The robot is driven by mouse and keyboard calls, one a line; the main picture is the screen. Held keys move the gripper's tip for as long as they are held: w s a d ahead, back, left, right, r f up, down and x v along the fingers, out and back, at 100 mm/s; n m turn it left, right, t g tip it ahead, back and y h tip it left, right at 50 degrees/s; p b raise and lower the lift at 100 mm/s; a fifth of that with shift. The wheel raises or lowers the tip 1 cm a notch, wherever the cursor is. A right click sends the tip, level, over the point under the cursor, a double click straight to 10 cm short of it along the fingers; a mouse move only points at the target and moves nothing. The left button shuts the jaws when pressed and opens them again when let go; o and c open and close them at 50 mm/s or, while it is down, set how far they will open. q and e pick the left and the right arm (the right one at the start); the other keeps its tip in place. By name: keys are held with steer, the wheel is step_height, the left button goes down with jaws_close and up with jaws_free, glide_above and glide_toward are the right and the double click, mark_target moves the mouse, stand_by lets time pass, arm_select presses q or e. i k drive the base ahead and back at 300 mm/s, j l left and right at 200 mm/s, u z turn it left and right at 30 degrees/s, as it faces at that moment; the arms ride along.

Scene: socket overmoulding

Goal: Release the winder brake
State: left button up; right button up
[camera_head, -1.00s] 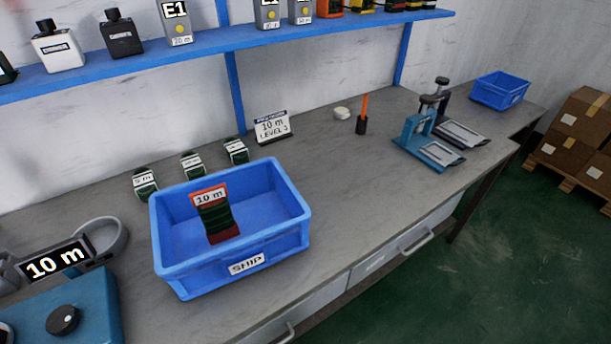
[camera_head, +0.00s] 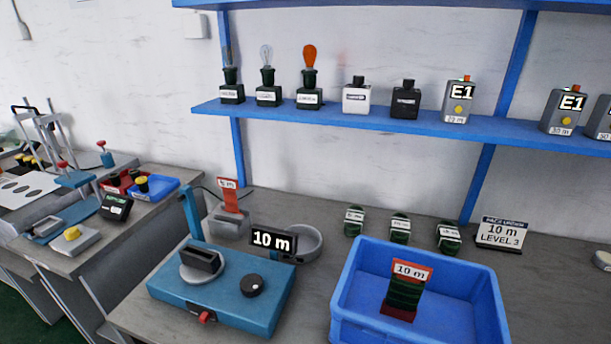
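The winder (camera_head: 221,296) is a teal box on the grey bench. A black display reading "10 m" (camera_head: 271,240) stands at its back right. A black knob (camera_head: 253,284) and a round grey hub with a dark block (camera_head: 200,262) are on its top. A small red lever (camera_head: 205,317) sticks out at the front edge; I cannot tell whether it is the brake or how it is set. A teal post (camera_head: 192,213) rises at the back left. Neither of my grippers is in view.
A blue bin (camera_head: 348,293) holding a dark green bundle tagged "10 m" (camera_head: 404,296) stands right of the winder. A grey ring-shaped dish (camera_head: 300,243) and a red-tagged stand (camera_head: 231,205) are behind it. Another bench (camera_head: 75,262) with fixtures is at left.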

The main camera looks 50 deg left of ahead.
mark_target(205, 316)
steer(key=u, duration=2.35)
